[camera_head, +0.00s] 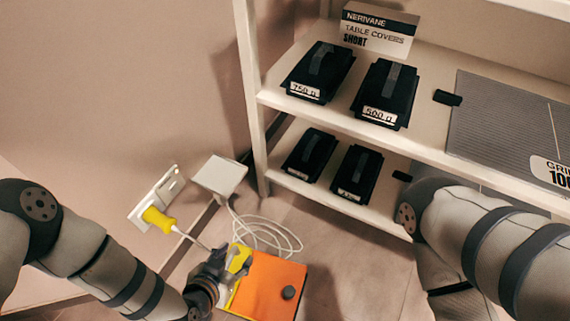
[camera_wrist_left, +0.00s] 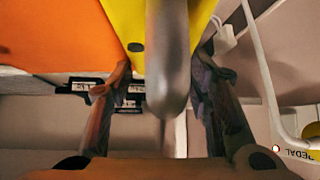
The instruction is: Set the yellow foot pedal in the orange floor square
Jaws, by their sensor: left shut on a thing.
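The yellow foot pedal (camera_head: 239,256) is at the left edge of the orange floor square (camera_head: 265,280), partly hidden by my left gripper (camera_head: 225,267). In the left wrist view the yellow pedal (camera_wrist_left: 190,30) fills the top middle, with the orange square (camera_wrist_left: 50,35) to its left. My left gripper (camera_wrist_left: 160,88) is shut on the pedal, with a grey rounded part between the fingers. I cannot tell whether the pedal touches the floor. My right arm shows at the right, but its gripper is out of view.
A white box (camera_head: 219,175) and coiled white cable (camera_head: 270,233) lie behind. A yellow plug (camera_head: 158,218) is at the wall socket plate. White shelves (camera_head: 330,118) with black packs stand behind right.

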